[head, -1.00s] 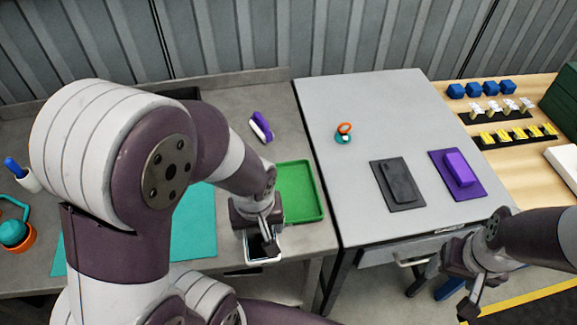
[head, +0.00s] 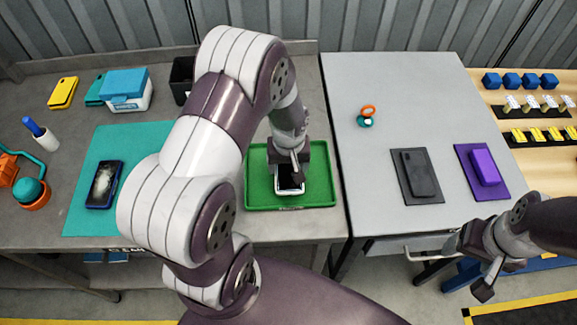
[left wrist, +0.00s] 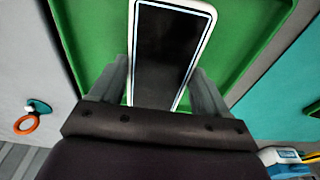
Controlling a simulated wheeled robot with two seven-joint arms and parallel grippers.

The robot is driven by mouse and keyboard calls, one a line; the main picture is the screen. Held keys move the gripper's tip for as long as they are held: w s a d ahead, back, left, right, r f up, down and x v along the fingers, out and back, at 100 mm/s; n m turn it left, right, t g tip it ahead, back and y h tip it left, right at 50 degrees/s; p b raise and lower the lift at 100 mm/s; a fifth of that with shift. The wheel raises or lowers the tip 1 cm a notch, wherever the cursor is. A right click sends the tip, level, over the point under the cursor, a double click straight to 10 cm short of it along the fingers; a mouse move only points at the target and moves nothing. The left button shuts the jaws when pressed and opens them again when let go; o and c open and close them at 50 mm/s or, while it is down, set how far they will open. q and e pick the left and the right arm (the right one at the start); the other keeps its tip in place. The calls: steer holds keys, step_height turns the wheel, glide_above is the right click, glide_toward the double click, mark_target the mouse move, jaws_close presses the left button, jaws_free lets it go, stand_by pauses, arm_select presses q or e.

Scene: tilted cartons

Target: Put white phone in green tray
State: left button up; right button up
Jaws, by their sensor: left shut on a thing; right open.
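The white phone (head: 290,183), with a black screen and a white rim, is over the green tray (head: 319,200) on the grey bench. My left gripper (head: 293,166) is shut on the phone. In the left wrist view the phone (left wrist: 168,50) sits between the fingers of my left gripper (left wrist: 165,90), with the green tray floor (left wrist: 240,45) behind it. I cannot tell whether the phone touches the tray floor. My right gripper (head: 482,275) is open and empty at the lower right, in front of the light grey table.
A teal mat (head: 90,215) with a dark cracked-screen phone (head: 104,184) lies left of my arm. A blue-and-white box (head: 126,90) and yellow phone (head: 63,93) are behind it. Dark grey (head: 418,176) and purple (head: 484,171) pads lie on the right table.

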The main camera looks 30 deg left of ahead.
mark_target(289, 173)
arm_select(q)
steer(key=shift+s+f, duration=0.1)
steer(key=shift+f, duration=0.9)
steer(key=shift+w, duration=0.3)
steer(key=shift+s+f, duration=0.15)
steer(key=shift+f, duration=0.1)
steer(key=o, duration=1.3)
steer(key=shift+c, duration=0.2)
steer(key=shift+r, duration=0.55)
step_height(289, 173, up, 11)
steer(key=s, duration=0.1)
steer(key=s+d+r+m, duration=0.2)
steer(key=s+d+m, duration=0.3)
steer(key=s, duration=0.3)
steer(key=shift+s+d+r+m+h+b, duration=0.15)
steer(key=shift+d+r+m+h+b, duration=0.25)
steer(key=shift+m, duration=0.3)
